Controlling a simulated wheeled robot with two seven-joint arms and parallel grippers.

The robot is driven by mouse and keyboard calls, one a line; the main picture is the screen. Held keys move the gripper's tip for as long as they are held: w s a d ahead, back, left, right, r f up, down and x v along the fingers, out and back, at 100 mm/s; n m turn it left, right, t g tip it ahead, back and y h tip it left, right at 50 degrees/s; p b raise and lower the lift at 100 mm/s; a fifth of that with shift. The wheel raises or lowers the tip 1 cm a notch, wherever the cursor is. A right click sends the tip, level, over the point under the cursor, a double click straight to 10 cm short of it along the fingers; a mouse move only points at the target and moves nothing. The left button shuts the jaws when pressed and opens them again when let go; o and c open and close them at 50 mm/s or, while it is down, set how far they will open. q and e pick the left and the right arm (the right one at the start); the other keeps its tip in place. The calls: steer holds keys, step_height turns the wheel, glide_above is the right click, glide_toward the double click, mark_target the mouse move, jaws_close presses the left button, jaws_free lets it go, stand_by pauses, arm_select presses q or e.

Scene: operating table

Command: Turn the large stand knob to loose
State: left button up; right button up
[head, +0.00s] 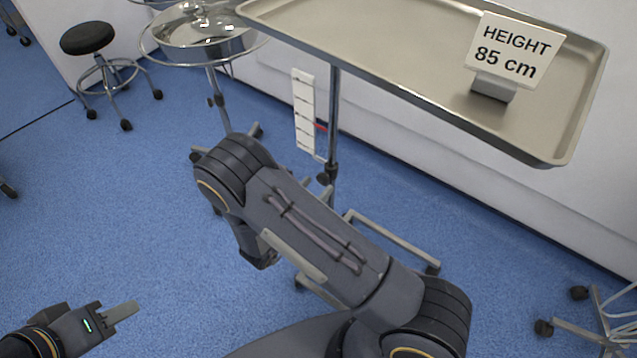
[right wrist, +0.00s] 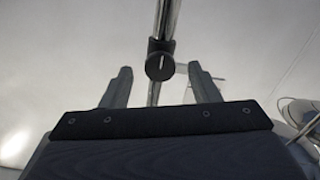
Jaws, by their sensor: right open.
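The large stand knob (right wrist: 160,66) is a dark round knob with a pale, nearly upright line, on the stand's metal pole (right wrist: 168,18). It also shows in the head view as a small dark shape on the pole (head: 327,178), below the tray. My right gripper (right wrist: 160,86) is open and empty in the right wrist view. Its fingers lie either side of the knob's line, with the knob beyond the tips and apart from them. In the head view my right arm hides that gripper. My left gripper (head: 122,312) is low at the left, away from the stand; its jaw gap is unclear.
The metal tray (head: 400,75) tops the stand and carries a sign (head: 514,50) reading "HEIGHT 85 cm". A white scale strip (head: 304,112) with a red pointer (head: 321,126) is beside the pole. A round basin stand (head: 205,45) and black stool (head: 87,38) stand at back left.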

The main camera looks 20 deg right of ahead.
steer(key=v, duration=0.5)
steer(key=shift+s+a, duration=0.2)
steer(key=shift+a, duration=0.05)
